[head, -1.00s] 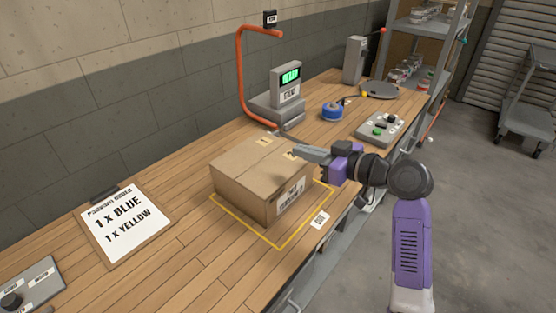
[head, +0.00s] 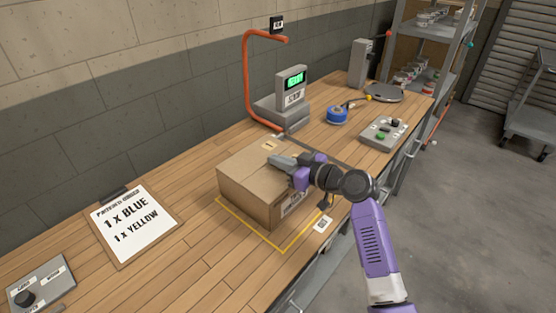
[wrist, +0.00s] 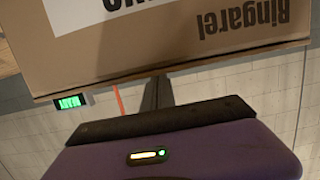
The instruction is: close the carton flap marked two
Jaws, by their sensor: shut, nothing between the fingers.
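A brown cardboard carton (head: 238,169) stands on the wooden bench inside a yellow outline. Its top panels look flat and level in the head view. One small tan mark (head: 270,146) shows near the far edge of the top; I cannot read it. My gripper (head: 272,159) is shut and empty, its fingers lying low over the right part of the carton's top. I cannot tell whether they touch it. The fingers and wrist hide part of the top there. The wrist view shows a printed carton side (wrist: 210,40) upside down, with my dark fingers (wrist: 156,92) below it.
A scale (head: 285,110) with a green display and an orange bent pipe (head: 247,85) stand behind the carton. Blue tape (head: 337,115) and a button box (head: 384,131) lie to the right. A clipboard (head: 132,226) lies left, with bare bench between it and the carton.

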